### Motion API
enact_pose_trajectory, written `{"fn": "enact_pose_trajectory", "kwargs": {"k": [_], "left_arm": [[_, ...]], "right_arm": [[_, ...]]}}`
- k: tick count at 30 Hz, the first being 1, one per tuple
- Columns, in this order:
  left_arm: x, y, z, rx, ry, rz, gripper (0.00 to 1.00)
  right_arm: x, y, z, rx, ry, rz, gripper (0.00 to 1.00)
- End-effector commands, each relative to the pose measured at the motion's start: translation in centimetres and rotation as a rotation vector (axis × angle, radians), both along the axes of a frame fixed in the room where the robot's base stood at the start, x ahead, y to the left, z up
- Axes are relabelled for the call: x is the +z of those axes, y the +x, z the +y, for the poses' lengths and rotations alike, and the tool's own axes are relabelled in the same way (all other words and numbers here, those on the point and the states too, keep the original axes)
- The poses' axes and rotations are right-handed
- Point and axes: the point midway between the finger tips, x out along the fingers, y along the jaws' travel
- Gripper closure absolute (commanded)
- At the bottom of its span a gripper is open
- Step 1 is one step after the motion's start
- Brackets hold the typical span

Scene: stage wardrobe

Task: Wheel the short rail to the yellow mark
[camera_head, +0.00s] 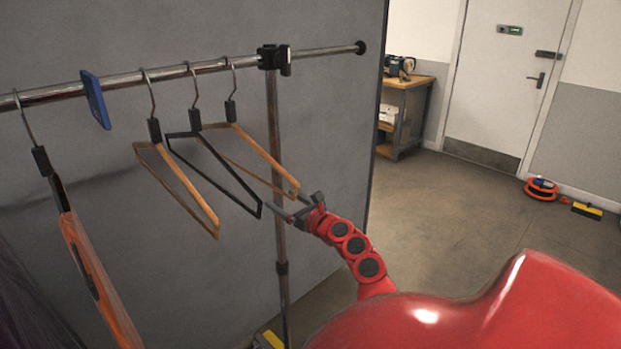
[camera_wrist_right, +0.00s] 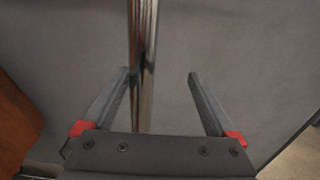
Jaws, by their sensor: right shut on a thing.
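The rail shows in the head view as a chrome top bar (camera_head: 330,51) with a black clamp (camera_head: 273,58) on an upright post (camera_head: 281,240). The post also runs down the right wrist view (camera_wrist_right: 148,60). Wooden and black hangers (camera_head: 180,175) hang from the bar, with a blue tag (camera_head: 95,99). The rail's wheels are out of view. I cannot make out a yellow floor mark. My left gripper is not in view.
A grey partition (camera_head: 330,130) stands behind the rail. A yellow and black thing (camera_head: 268,341) shows at the bottom edge. Open floor (camera_head: 450,215) lies to the right, with an orange reel (camera_head: 541,188) and a yellow-black block (camera_head: 587,210) by the wall. A workbench (camera_head: 405,110) stands behind.

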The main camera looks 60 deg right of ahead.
Motion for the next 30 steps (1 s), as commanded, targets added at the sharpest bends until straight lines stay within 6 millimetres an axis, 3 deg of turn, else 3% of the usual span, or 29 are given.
{"fn": "enact_pose_trajectory", "kwargs": {"k": [15, 30], "left_arm": [[-3.3, 0.0, 0.0, 0.000, 0.000, 0.000, 0.15], [-4.8, 0.0, 0.0, 0.000, 0.000, 0.000, 0.15]], "right_arm": [[-0.2, -1.3, -4.1, -0.005, 0.003, -0.006, 0.15], [0.0, -2.6, -8.2, -0.013, 0.004, -0.007, 0.15]]}}
